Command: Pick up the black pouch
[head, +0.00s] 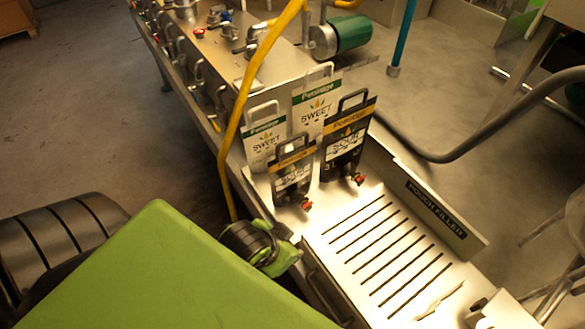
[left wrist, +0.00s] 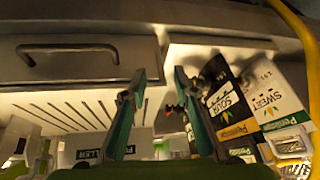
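Two black pouches marked SOUR stand upright on the metal filler bench: a smaller one in front (head: 292,178) and a larger one behind it to the right (head: 345,140). Both have a handle on top and a red-tipped spout low down. Two white pouches marked SWEET (head: 265,141) (head: 314,97) stand behind them. My left gripper (head: 284,250) is at the bench's near side, below the smaller black pouch and apart from it. In the left wrist view its fingers (left wrist: 159,80) are spread and empty, with a black pouch (left wrist: 228,100) just right of them. My right gripper is not visible.
A slotted drip tray (head: 390,255) labelled POUCH FILLER lies right of the pouches. A drawer front with a handle (left wrist: 75,60) faces my left gripper. A yellow hose (head: 240,115) hangs left of the pouches. Pipework and a green motor (head: 347,34) stand behind.

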